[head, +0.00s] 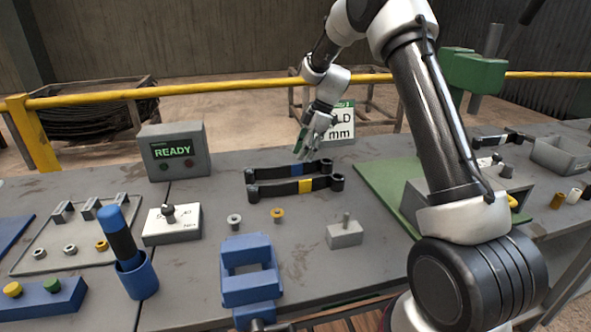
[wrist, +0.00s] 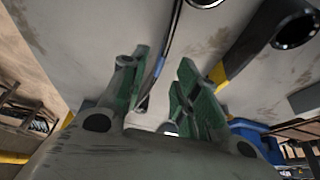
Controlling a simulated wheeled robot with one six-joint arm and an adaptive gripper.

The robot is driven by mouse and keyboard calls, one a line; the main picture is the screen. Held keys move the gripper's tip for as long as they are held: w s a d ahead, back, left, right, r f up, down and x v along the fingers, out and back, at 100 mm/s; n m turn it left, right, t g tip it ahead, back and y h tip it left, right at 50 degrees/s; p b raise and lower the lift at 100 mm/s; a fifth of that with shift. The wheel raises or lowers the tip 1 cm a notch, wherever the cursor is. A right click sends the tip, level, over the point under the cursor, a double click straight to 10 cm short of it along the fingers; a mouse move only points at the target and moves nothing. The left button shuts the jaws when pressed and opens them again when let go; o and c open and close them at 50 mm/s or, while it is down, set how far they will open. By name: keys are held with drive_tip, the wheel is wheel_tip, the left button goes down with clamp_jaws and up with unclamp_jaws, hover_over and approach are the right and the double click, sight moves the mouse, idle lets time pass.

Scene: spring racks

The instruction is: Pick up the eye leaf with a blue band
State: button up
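The eye leaf with a blue band (head: 297,170) is a dark flat bar with a round eye at each end, lying on the grey bench. In the wrist view its blue band (wrist: 158,66) shows in the gap between my green finger pads, nearer the left pad. My gripper (head: 303,151) is open, pointing down close above the far side of this leaf. The wrist view shows its two pads (wrist: 167,75) apart with nothing gripped. I cannot tell the exact height of the tips over the leaf.
A similar leaf with a yellow band (head: 306,186) lies close in front; its band also shows in the wrist view (wrist: 217,76). Two small bushings (head: 277,215), a grey block with a pin (head: 345,233) and a blue vice (head: 249,272) stand nearer. A READY box (head: 174,152) is left.

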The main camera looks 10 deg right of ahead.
sight(297, 165)
drive_tip(key=x, duration=0.5)
drive_tip(key=shift+a+f, duration=0.15)
drive_tip(key=shift+f, duration=0.2)
drive_tip(key=shift+r, duration=0.1)
clamp_jaws()
